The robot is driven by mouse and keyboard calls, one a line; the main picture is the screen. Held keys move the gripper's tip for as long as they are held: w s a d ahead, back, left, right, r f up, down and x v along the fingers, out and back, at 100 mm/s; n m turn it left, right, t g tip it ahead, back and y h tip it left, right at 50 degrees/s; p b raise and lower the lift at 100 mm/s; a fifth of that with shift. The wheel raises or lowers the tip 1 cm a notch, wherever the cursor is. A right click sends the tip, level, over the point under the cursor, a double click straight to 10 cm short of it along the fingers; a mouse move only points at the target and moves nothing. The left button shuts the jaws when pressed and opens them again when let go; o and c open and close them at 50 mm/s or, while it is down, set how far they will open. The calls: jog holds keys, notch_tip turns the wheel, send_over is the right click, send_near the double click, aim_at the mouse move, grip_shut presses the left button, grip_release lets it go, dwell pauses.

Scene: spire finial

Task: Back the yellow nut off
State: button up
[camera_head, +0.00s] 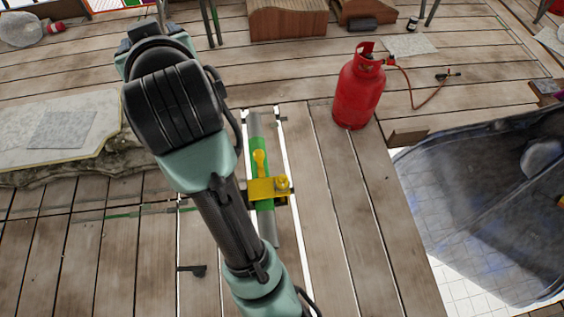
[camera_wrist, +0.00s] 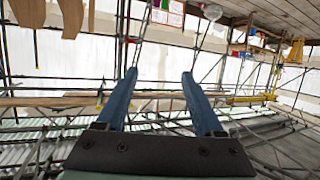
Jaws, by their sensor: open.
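A yellow clamp (camera_head: 264,190) sits across a grey pole (camera_head: 268,230) with a green band, in the middle of the head view. A small round yellow piece (camera_head: 282,184), which looks like the nut, is on the clamp's right end. A yellow handle-like piece (camera_head: 260,161) stands just above the clamp along the pole. My gripper (camera_wrist: 158,76) shows in the wrist view with its two blue fingers apart and nothing between them. It faces scaffolding, and I cannot make out the clamp or nut there. In the head view my arm runs past the clamp's left side; its fingers do not show.
A red gas bottle (camera_head: 360,88) with a hose stands on the planks to the upper right. A dark tub (camera_head: 490,205) is at the right. A stone slab (camera_head: 60,130) lies at the left. The planks right of the pole are mostly clear.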

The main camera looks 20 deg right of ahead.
notch_tip(320, 180, down, 8)
jog(key=w+d+g, duration=0.1)
jog(key=d+g, duration=0.1)
jog(key=g, duration=0.2)
jog(key=g+b, duration=0.1)
jog(key=g, duration=0.9)
send_near(282, 176)
jog(key=shift+h, duration=0.4)
jog(key=f+b, duration=0.2)
jog(key=f, duration=0.1)
jog(key=f+b, duration=0.2)
jog(key=f, duration=0.1)
jog(key=f+b, duration=0.3)
jog(key=shift+a, duration=0.4)
jog(key=shift+f, duration=0.9)
grip_shut()
